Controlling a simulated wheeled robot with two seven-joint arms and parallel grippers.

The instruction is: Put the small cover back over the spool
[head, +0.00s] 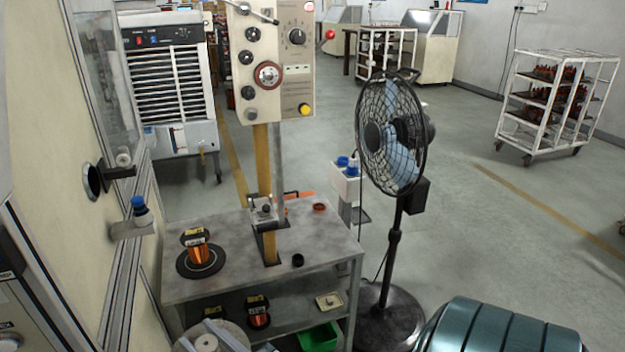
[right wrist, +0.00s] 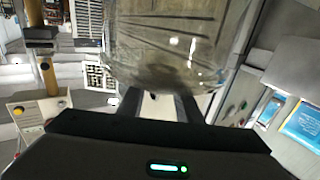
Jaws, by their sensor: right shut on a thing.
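A spool of copper wire (head: 198,250) stands upright and uncovered on a round black base (head: 184,269) on the grey table, near its left front corner. A clear cover (head: 192,331) shows at the bottom edge of the head view, cut off by the frame. My right gripper (head: 207,342) is shut on it, apparently by its top knob. The cover is nearer to me than the spool and apart from it. In the right wrist view, the clear cover (right wrist: 165,45) fills the upper middle beyond my fingers. My left gripper is not in view.
A control box (head: 270,60) rises on a post behind the spool. More copper spools (head: 258,312) and a green bin (head: 318,337) sit on the lower shelf. A fan (head: 392,135) stands right; a machine (head: 60,150) borders the left.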

